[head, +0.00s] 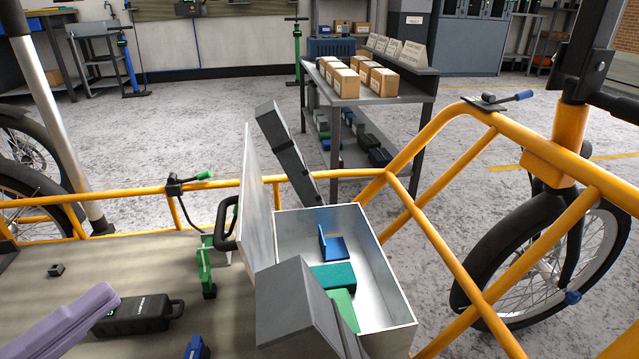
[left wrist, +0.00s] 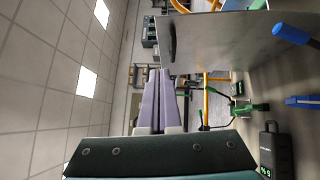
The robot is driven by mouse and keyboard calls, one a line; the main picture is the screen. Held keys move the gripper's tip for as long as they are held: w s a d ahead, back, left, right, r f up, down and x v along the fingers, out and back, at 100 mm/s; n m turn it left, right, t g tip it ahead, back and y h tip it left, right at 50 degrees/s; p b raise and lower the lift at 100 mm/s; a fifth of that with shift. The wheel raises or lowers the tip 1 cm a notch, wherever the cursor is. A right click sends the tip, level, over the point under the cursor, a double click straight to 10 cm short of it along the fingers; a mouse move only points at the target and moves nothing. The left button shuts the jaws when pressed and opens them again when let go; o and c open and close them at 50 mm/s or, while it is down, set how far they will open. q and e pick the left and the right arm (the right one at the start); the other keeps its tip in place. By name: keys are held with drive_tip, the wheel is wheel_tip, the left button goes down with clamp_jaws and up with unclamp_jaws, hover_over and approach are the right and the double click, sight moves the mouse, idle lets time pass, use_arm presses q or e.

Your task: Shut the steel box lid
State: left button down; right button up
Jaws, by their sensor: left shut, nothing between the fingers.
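The steel box (head: 400,295) stands on the cargo bed with its top open. Its lid (head: 257,195) stands up steeply along the box's left side. A black handle (head: 228,225) is on the lid's outer face. A grey panel, likely this lid (left wrist: 235,42), also shows in the left wrist view, with a dark handle (left wrist: 172,40). My left gripper (head: 112,294) has long lilac fingers, shut and empty, low at the left of the head view, apart from the lid. Its fingers also show in the left wrist view (left wrist: 158,72). My right gripper is not in view.
Inside the box lie a blue block (head: 334,247) and green blocks (head: 334,275). Grey angular pieces (head: 300,295) stand close to the box, partly covering it. A black case (head: 140,314) and a green clamp (head: 206,265) are on the bed. Yellow rails (head: 440,250) border it.

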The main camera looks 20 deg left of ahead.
use_arm(q)
drive_tip(key=b, duration=0.2)
approach(239, 210)
drive_tip(key=w+a, duration=0.2)
drive_tip(key=w+d, duration=0.2)
drive_tip(key=shift+w+d, duration=0.55)
drive_tip(key=shift+d, duration=0.2)
drive_tip(key=w+d+m+g+p, duration=0.2)
drive_tip(key=w+d+p, duration=0.2)
drive_tip(key=d+p, duration=0.2)
drive_tip(key=shift+d+r+p, duration=0.3)
drive_tip(key=shift+d+r, duration=0.1)
drive_tip(key=shift+d, duration=0.05)
drive_tip(key=shift+w, duration=0.1)
